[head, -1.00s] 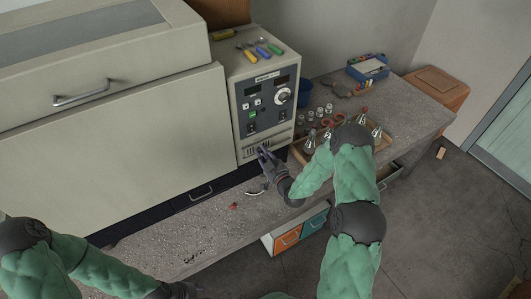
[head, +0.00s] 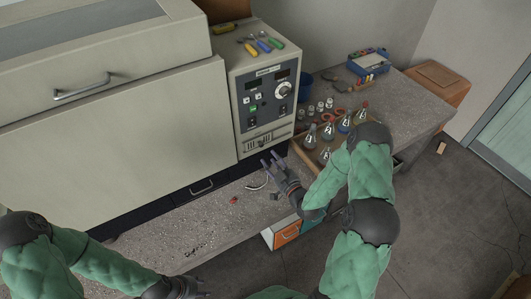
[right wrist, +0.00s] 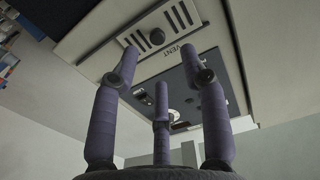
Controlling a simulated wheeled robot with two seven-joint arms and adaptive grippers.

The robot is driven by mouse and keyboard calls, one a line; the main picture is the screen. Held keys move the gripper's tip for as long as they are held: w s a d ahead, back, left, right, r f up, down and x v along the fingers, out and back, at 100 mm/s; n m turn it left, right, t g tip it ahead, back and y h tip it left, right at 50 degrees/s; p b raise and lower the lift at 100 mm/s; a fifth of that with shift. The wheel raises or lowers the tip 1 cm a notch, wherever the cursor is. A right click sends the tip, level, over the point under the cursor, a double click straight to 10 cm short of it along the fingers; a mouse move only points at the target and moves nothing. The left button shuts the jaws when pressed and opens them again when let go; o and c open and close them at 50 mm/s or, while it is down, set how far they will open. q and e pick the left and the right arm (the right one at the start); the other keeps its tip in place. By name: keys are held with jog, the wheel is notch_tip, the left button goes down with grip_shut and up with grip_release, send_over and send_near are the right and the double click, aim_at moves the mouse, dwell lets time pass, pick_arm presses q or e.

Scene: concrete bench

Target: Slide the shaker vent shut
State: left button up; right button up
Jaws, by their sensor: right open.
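The shaker (head: 195,110) is a large cream cabinet with a dark control panel on its right part. Its vent (head: 263,139), a slotted plate low on that front, also shows in the right wrist view (right wrist: 168,25) with dark slots, a round dark knob and the word VENT beside it. I cannot tell how far the slots are covered. My right gripper (head: 271,162) is open and empty, just below and in front of the vent; its spread fingers (right wrist: 160,62) point toward the plate and look apart from it. My left gripper (head: 190,288) is low at the bottom edge, its fingers unclear.
A wooden tray (head: 306,158) of flasks stands right of the shaker, partly behind my right arm. Small jars (head: 321,107) and a blue box (head: 369,65) lie farther back. A small red item (head: 234,199) and a pale curved piece lie on the bench (head: 185,235).

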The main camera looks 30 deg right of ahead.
jog(key=shift+s+d, duration=0.15)
jog(key=shift+s, duration=2)
jog(key=s+a+f+m+g+y+b, duration=0.1)
jog(key=s+a+f+g+b, duration=0.15)
jog(key=a+f+g, duration=0.5)
jog(key=s+a+f+m+g+y+b, duration=0.15)
jog(key=s+a+f, duration=0.3)
jog(key=f, duration=0.65)
jog(key=s+a+f+g+b, duration=0.1)
jog(key=s+a+f+g, duration=0.2)
jog(key=s, duration=0.4)
jog(key=s+a+f+g+b, duration=0.2)
jog(key=s+a+f+g, duration=0.2)
jog(key=s, duration=0.4)
jog(key=shift+a+m+g, duration=0.45)
jog(key=shift+a+g, duration=0.35)
jog(key=shift+a, duration=0.3)
jog(key=shift+o, duration=0.2)
